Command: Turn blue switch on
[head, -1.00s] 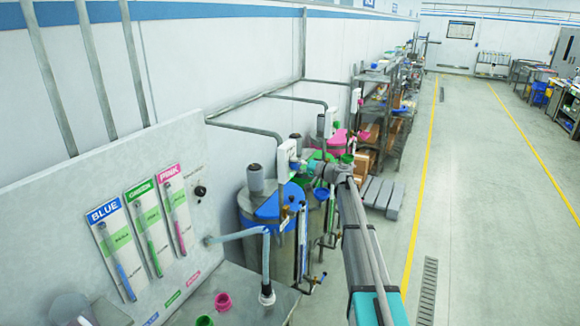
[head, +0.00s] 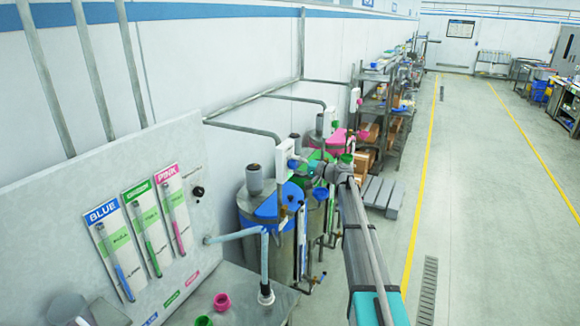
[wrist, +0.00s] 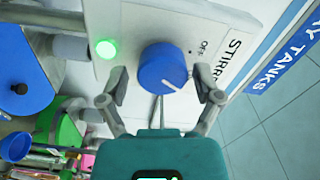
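The blue switch (wrist: 163,68) is a round knob on a white panel in the wrist view, with a white pointer line toward the lower right. A green lamp (wrist: 105,49) glows to its left, and the word OFF (wrist: 203,48) is printed at its upper right. My gripper (wrist: 161,82) has its two fingers apart, one on each side of the knob, with small gaps visible. In the head view, the white switch box (head: 284,160) is above the blue-lidded tank (head: 268,208), with my gripper (head: 297,164) beside it; the knob is barely distinguishable there.
A wall board with blue, green and pink labels (head: 115,240) stands at left, above a bench with a pink cup (head: 222,301) and a green cup (head: 203,321). Other tanks and shelves line the wall beyond. The floor (head: 470,230) to the right is clear.

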